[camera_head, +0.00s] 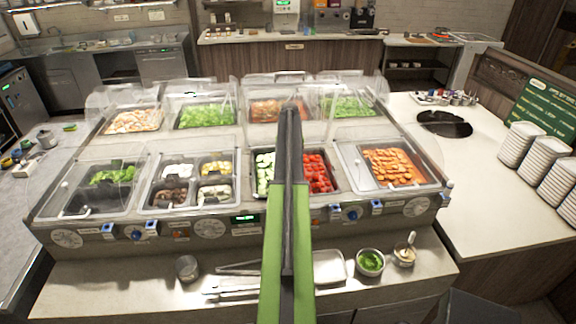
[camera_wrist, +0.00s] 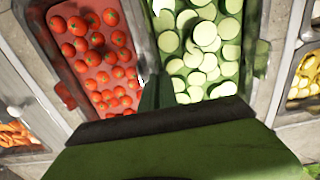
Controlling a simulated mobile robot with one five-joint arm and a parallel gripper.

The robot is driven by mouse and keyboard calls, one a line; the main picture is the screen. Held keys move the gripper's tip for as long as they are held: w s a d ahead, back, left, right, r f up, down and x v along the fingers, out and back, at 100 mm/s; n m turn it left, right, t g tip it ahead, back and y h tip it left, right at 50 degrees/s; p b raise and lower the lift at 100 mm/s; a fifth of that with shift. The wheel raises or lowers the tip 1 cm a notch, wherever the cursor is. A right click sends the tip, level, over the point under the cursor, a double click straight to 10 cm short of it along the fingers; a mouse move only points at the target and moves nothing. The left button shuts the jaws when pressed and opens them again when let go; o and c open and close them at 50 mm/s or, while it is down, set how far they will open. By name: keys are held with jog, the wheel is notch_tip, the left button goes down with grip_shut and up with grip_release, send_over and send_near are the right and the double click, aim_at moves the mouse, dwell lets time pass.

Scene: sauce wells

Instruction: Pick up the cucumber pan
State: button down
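The cucumber pan (camera_head: 262,187) is in the middle front well of the counter, filled with pale green slices. In the head view my arm covers its right part. In the wrist view the cucumber pan (camera_wrist: 246,52) is right of centre, its near end hidden by my gripper. The red tomato pan (camera_wrist: 95,72) lies directly left of it; in the head view the tomato pan (camera_head: 318,172) shows right of my arm. My gripper (camera_wrist: 160,118) is above the near part of these two pans.
Clear covers (camera_head: 350,88) stand over the wells. A carrot pan (camera_head: 393,167) is to the right, and a well with several small pans (camera_head: 197,183) to the left. Bowls, including a green sauce bowl (camera_head: 370,262), and tongs (camera_head: 235,287) lie on the front ledge.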

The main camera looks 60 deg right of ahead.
notch_tip(320, 180, up, 10)
jog(key=p, duration=0.9)
jog(key=s+a, duration=0.4)
jog(key=a, duration=0.4)
jog(key=s+a, duration=0.3)
jog(key=a, duration=0.5)
jog(key=shift+s+a+r, duration=0.15)
jog(key=shift+s, duration=0.2)
